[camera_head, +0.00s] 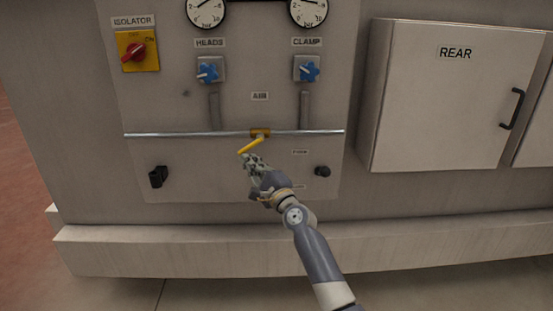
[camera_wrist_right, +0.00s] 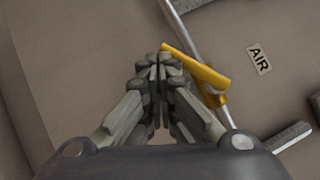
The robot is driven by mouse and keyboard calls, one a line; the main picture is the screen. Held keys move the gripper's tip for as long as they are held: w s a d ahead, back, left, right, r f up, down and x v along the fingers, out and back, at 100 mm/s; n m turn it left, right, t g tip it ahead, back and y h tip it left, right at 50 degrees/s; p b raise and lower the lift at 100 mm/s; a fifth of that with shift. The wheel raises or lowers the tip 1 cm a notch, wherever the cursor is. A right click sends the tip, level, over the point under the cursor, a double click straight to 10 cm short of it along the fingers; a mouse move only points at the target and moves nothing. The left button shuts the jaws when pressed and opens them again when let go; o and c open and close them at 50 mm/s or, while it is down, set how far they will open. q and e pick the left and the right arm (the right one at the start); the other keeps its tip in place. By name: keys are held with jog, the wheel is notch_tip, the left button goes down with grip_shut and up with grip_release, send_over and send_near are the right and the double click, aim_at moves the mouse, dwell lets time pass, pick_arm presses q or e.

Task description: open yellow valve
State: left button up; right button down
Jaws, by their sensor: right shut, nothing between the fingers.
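The yellow valve's handle (camera_head: 252,146) slants down to the left from its brass body (camera_head: 260,133) on a horizontal metal pipe (camera_head: 190,134). In the right wrist view the yellow handle (camera_wrist_right: 196,67) runs diagonally just right of my fingertips. My right gripper (camera_head: 250,159) is just below the handle's free end, its fingers closed together with nothing between them. In the right wrist view the closed fingertips (camera_wrist_right: 160,62) are near the handle's end; whether they touch it I cannot tell. My left gripper is not in view.
The panel holds two blue knobs (camera_head: 208,71) (camera_head: 308,70), a red isolator switch (camera_head: 138,52) and gauges above. Black knobs (camera_head: 158,177) (camera_head: 322,171) sit low on either side. A box marked REAR (camera_head: 450,110) juts out at right. A ledge (camera_head: 180,250) runs below.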

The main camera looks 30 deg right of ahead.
jog(key=shift+w+a+r+m+t+h, duration=0.3)
jog(key=shift+a+m+t+h, duration=0.1)
jog(key=shift+m, duration=0.4)
jog(key=shift+w+a+r, duration=0.1)
jog(key=shift+a+r, duration=0.15)
jog(key=shift+a, duration=0.05)
dwell(2.0)
jog(key=v, duration=1.2)
dwell(0.4)
